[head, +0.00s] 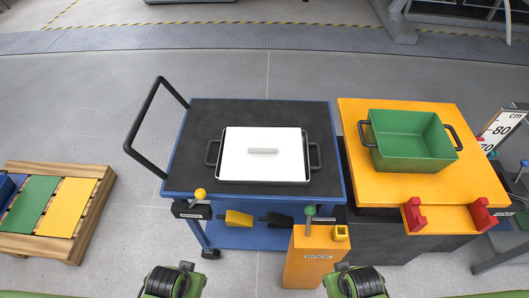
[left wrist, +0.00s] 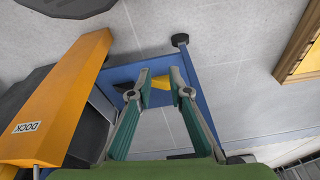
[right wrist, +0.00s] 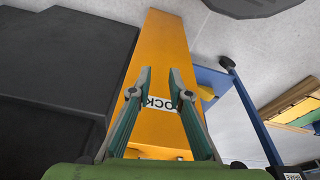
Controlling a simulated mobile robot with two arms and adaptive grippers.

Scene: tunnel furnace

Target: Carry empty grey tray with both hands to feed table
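A tray (head: 229,181) with dark side handles sits on the black top of a blue cart (head: 184,185). Its inside looks bright white, and a light grey bar (head: 263,151) shows at its middle; I cannot tell whether this is a lid handle or a loose piece. An orange-topped table (head: 362,190) stands right of the cart; I cannot tell if it is the feed table. My left gripper (left wrist: 159,78) is open and empty, low in front of the cart. My right gripper (right wrist: 159,75) is open and empty near the orange dock post. Neither gripper touches the tray.
A green bin (head: 410,158) and red brackets (head: 413,215) are on the orange table. An orange dock post (head: 308,262) with a green-knobbed lever stands at the cart's front right. A pallet (head: 85,215) with coloured panels lies left. Floor behind the cart is clear.

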